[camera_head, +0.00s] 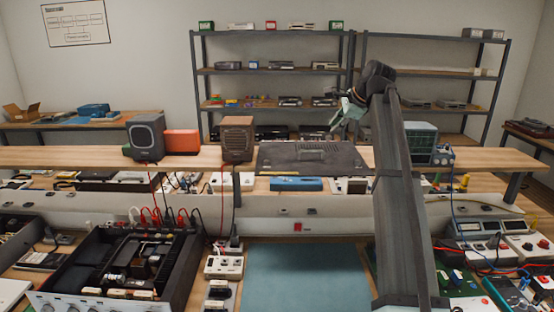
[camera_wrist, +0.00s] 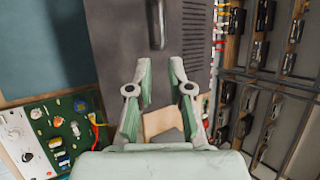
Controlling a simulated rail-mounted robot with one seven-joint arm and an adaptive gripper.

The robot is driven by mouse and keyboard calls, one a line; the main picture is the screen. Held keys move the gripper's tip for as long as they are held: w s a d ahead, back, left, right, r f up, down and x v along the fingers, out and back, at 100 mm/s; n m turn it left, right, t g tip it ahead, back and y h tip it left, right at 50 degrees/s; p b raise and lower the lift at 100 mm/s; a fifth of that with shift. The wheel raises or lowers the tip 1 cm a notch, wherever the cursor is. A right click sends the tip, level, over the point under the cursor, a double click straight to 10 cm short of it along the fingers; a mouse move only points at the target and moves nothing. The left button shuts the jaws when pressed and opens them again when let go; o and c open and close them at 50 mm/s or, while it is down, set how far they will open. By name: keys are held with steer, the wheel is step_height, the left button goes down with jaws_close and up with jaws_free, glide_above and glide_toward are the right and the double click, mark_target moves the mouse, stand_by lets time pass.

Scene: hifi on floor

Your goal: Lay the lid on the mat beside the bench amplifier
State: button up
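The lid (camera_head: 310,158) is a flat dark grey panel with slots, lying on the raised wooden shelf of the bench. In the wrist view the lid (camera_wrist: 190,30) has a dark bar-like handle (camera_wrist: 156,22) near the top. My gripper (camera_head: 342,118) is above and behind the lid's right part in the head view. In the wrist view my gripper (camera_wrist: 160,72) is open, with nothing between its fingers. The teal mat (camera_head: 305,275) lies bare on the lower bench top. The bench amplifier (camera_head: 120,265), an open black chassis showing its insides, stands left of the mat.
A grey speaker (camera_head: 146,137), an orange box (camera_head: 182,142) and a brown speaker (camera_head: 237,138) stand left of the lid. A green instrument (camera_head: 421,143) is to its right. A white socket box (camera_head: 224,266) sits between amplifier and mat. Red leads hang from the shelf.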

steer(key=p, duration=0.3)
glide_toward(311, 151)
steer(key=x, duration=0.4)
steer(key=shift+w+f, duration=0.1)
steer(key=shift+w, duration=0.3)
steer(key=shift+p+x, duration=1.5)
steer(key=shift+x, duration=1.45)
jaws_close()
